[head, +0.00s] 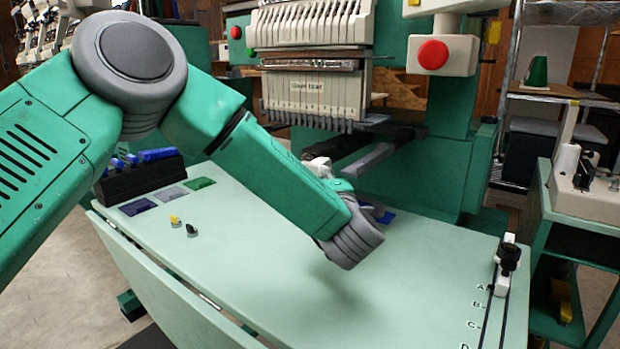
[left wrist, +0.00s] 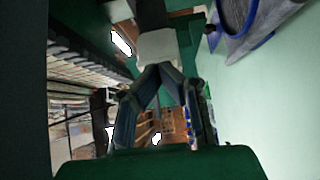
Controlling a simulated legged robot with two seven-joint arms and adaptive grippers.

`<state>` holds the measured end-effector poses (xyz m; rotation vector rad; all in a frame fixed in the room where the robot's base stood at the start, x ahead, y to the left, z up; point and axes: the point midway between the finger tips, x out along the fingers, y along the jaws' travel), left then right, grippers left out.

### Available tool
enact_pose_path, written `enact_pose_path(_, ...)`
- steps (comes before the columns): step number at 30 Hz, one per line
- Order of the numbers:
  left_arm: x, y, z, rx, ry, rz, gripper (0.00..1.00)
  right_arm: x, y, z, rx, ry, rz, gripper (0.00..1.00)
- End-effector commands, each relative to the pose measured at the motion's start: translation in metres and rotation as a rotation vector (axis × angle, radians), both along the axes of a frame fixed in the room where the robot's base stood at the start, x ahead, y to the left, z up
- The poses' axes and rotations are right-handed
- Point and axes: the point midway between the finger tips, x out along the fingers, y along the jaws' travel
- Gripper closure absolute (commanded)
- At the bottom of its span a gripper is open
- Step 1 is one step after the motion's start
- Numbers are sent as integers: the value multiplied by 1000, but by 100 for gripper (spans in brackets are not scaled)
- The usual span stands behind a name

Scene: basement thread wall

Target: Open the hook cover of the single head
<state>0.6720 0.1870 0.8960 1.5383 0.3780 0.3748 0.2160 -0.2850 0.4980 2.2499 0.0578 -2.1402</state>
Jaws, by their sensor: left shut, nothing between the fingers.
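The single embroidery head (head: 312,70) stands at the back, with a row of needles along its lower edge. Below it a dark lower arm (head: 352,145) reaches forward and ends in a whitish block (head: 318,163), which looks like the hook cover. In the left wrist view this pale block (left wrist: 158,46) sits at the end of a dark bar, right at my fingertips. My left gripper (left wrist: 155,68) is shut with nothing between its fingers. I cannot tell whether it touches the block. In the head view the gripper (head: 340,186) is mostly hidden behind my wrist. My right gripper is out of view.
A pale green table (head: 270,260) spreads in front, with clear room at its middle and front. A dark rack with blue pieces (head: 140,172) stands at its left. A black-knobbed part (head: 508,258) sits at its right edge. A grey, blue-edged object (left wrist: 250,28) lies close to the gripper.

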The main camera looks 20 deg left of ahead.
Motion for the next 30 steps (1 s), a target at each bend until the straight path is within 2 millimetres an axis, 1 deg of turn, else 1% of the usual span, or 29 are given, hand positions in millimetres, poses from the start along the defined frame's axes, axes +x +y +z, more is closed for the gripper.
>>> enact_pose_path(6,8,-13,1,2,-1,0,100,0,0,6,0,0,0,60)
enact_pose_path(13,13,-21,1,2,-1,-3,100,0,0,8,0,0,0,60)
enact_pose_path(30,15,-23,1,2,-1,-3,100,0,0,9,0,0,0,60)
